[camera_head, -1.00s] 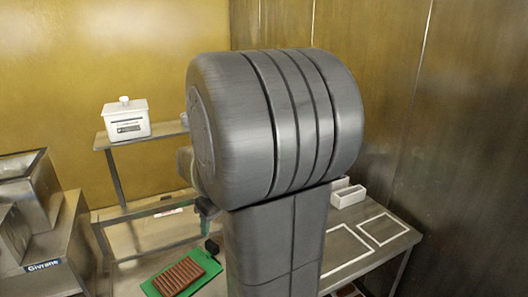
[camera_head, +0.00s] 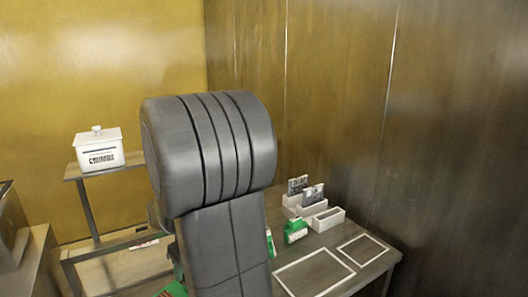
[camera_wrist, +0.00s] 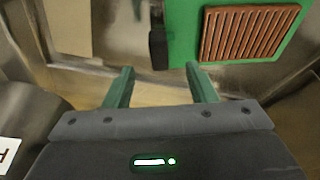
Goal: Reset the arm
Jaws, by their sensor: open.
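My gripper (camera_wrist: 162,88) shows in the wrist view with its two green fingers spread apart and nothing between them. Beyond the fingers is a green board (camera_wrist: 185,48) with a brown ridged slab (camera_wrist: 248,32) on it. A small black block (camera_wrist: 158,45) is at the board's left edge, just past the fingertips. In the head view my arm fills the middle and hides my gripper and most of the green board; only a green sliver (camera_head: 173,290) shows at the bottom.
The table (camera_head: 330,238) at right has white outlined rectangles (camera_head: 314,274), white holders (camera_head: 327,219) with dark cards, and green-and-white items (camera_head: 296,231). A lidded white box (camera_head: 98,149) stands on a shelf (camera_head: 125,166) at left. Metal equipment (camera_head: 25,255) is at far left; walls close the back and right.

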